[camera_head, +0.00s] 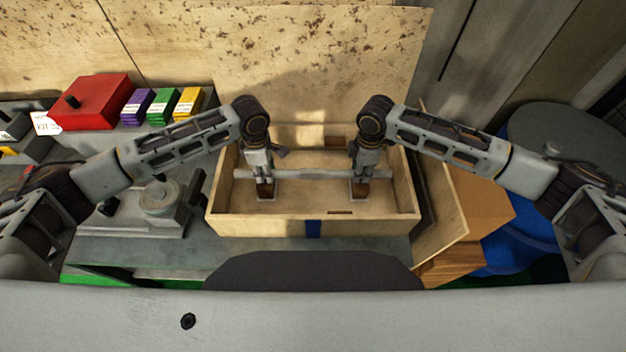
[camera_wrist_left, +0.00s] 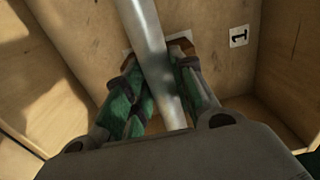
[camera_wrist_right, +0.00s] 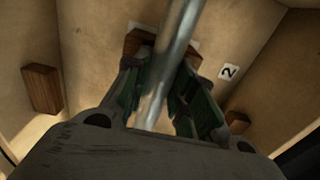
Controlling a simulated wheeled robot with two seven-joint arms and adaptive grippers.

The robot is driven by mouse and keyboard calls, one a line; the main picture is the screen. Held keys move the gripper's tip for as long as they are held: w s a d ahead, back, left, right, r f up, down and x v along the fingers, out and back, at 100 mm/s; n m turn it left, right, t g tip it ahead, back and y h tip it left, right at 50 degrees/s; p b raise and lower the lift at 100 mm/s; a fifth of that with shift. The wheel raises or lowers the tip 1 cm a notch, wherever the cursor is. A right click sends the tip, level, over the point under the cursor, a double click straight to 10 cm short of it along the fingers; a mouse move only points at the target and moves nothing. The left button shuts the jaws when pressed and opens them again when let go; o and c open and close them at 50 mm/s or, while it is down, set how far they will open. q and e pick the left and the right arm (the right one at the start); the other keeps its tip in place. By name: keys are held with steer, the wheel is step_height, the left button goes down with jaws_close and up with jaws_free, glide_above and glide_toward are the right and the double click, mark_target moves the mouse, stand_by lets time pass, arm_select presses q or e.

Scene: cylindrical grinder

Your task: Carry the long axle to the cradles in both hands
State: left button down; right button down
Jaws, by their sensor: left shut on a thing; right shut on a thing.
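The long axle (camera_head: 312,174) is a grey metal bar lying level across the wooden crate (camera_head: 262,228). My left gripper (camera_head: 264,180) is shut on its left part, and my right gripper (camera_head: 361,180) on its right part. The axle runs between the fingers in the left wrist view (camera_wrist_left: 143,30) and the right wrist view (camera_wrist_right: 180,30). Brown wooden blocks show under the grippers, one at left (camera_head: 266,192) and one at right (camera_head: 361,190). Whether the axle touches these blocks I cannot tell. No separate cradles can be made out.
The crate walls surround both grippers. A number 1 label (camera_wrist_left: 239,36) and a number 2 label (camera_wrist_right: 229,72) mark the crate inside. A red box (camera_head: 95,102) and coloured boxes stand at left. A lid-like wooden panel (camera_head: 440,195) leans at right, near a blue drum (camera_head: 520,235).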

arm_select(q)
steer(key=shift+d, duration=0.15)
arm_select(e)
steer(key=shift+w+a, duration=0.1)
steer(key=shift+a, duration=0.05)
arm_select(q)
steer(key=c, duration=1.6)
jaws_free()
steer(key=shift+f, duration=0.15)
arm_select(e)
steer(key=c, duration=1.6)
jaws_free()
steer(key=shift+f, duration=0.15)
arm_select(q)
steer(key=o, duration=0.4)
steer(key=shift+s, duration=0.1)
arm_select(e)
steer(key=o, duration=0.4)
steer(key=shift+s, duration=0.2)
arm_select(q)
steer(key=shift+r, duration=6.05)
